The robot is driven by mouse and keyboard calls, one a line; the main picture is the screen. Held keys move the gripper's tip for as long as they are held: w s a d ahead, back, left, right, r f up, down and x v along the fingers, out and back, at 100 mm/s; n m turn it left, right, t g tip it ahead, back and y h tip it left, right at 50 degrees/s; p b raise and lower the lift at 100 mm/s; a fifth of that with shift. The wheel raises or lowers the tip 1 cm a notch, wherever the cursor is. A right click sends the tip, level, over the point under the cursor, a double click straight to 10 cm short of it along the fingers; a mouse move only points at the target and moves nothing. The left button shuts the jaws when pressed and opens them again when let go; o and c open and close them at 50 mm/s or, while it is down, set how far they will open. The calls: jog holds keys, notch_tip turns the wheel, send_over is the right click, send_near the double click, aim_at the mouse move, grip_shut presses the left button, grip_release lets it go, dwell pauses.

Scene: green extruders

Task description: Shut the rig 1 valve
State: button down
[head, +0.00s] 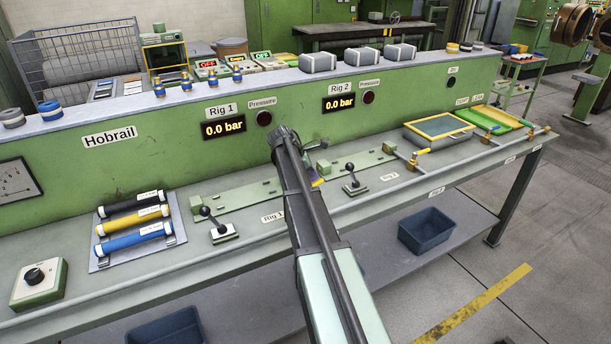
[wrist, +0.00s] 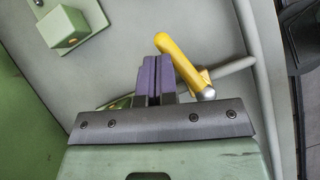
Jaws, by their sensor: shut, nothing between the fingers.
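The rig 1 valve (wrist: 205,82) shows in the wrist view with a yellow lever handle (wrist: 178,58), a silver end and a grey pipe running right to the rail pipe. The handle lies slantwise just right of my gripper (wrist: 152,65). My purple fingers are shut together with nothing between them. They overlap the handle's left side in the picture; I cannot tell whether they touch it. In the head view only a bit of yellow (head: 318,183) shows beside my arm, which hides most of the valve.
A black-knobbed lever (head: 216,225) stands left of my arm and another (head: 351,175) right of it. Rig 2's yellow-handled valve (head: 420,153) is farther right. The green panel (head: 150,150) rises behind; rig 1's display (head: 223,127) reads 0.0 bar.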

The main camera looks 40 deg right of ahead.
jog(key=shift+s+a, duration=0.2)
jog(key=shift+a, duration=0.55)
jog(key=shift+r, duration=0.15)
jog(key=w+a+r+p, duration=0.1)
jog(key=w+r+p, duration=0.6)
jog(key=r+p, duration=0.4)
jog(key=shift+w+r+p, duration=0.25)
jog(key=shift+w+p, duration=0.1)
